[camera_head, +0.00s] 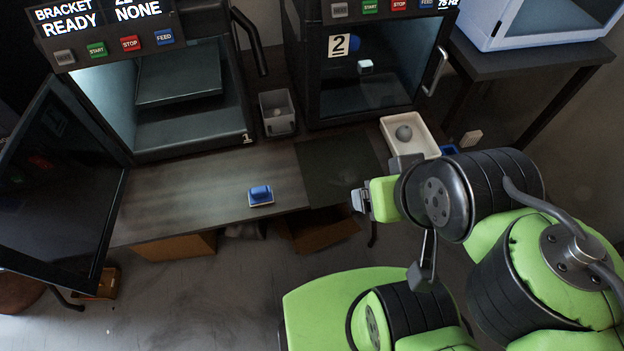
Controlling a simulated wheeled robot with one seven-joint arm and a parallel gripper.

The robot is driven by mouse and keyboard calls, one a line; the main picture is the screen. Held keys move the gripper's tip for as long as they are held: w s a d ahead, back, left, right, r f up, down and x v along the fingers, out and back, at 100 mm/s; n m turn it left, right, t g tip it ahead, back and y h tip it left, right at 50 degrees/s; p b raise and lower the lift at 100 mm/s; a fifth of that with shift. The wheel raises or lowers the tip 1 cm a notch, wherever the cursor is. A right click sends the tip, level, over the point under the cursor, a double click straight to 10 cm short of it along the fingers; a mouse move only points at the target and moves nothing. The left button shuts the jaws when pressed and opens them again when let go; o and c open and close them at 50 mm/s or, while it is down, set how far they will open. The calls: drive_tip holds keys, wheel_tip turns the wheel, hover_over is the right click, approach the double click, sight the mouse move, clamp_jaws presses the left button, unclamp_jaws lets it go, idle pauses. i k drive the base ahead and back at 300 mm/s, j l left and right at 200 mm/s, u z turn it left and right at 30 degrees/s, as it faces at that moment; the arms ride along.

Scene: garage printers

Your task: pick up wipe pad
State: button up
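A small pad with a blue top and a pale base, which looks like the wipe pad (260,195), lies on the dark wooden bench near its front edge. It is in the middle of the head view, below and right of printer 1. My gripper (357,199) is to the right of the pad and clearly apart from it, near the front edge of a dark mat. The gripper points left. Its fingers are small and seen from the side, so their opening cannot be made out.
Printer 1 (190,142) has its door (60,185) swung open at left. Printer 2 (368,98) is shut. A grey bin (277,113) stands between them. A white tray (428,142) holds a grey ball. The bench (185,190) is clear around the pad; the dark mat (335,165) is empty.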

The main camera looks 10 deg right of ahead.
sight(263, 194)
drive_tip(key=i+j+u, duration=0.1)
drive_tip(key=j+u, duration=0.2)
drive_tip(key=u, duration=0.15)
drive_tip(key=i+j+u, duration=0.15)
drive_tip(key=j+u, duration=0.25)
drive_tip(key=i+j+u, duration=0.15)
drive_tip(key=u, duration=0.3)
